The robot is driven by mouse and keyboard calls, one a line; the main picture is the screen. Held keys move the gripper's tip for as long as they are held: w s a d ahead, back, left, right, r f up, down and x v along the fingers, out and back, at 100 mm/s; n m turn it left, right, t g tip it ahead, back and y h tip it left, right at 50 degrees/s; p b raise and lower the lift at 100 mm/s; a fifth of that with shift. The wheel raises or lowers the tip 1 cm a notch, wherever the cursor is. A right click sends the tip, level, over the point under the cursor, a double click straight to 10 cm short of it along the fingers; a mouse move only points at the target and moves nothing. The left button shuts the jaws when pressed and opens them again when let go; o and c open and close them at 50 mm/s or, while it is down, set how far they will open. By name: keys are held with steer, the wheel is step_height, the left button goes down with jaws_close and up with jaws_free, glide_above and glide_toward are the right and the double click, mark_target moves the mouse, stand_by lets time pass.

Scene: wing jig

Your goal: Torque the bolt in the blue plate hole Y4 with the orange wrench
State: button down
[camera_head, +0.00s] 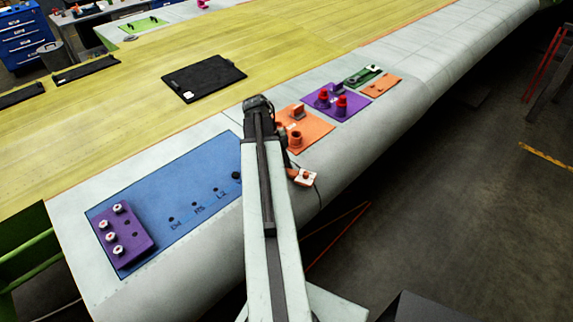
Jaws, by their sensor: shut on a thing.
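The blue plate (180,200) lies on the grey wing skin, left of my arm. A purple block (131,236) on the plate's left end carries several white-headed bolts (118,208). My gripper is hidden behind my arm, and so is anything in it. I cannot make out the orange wrench.
An orange plate (314,133) with orange fittings and a purple plate (350,105) with red-topped fittings lie right of my arm. A black mat (204,79) lies on the yellow wing surface.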

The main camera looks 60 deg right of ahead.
steer(key=shift+a+r+m+y, duration=0.1)
steer(key=shift+a+m+y, duration=0.2)
steer(key=shift+a+m, duration=0.65)
steer(key=shift+d, duration=0.1)
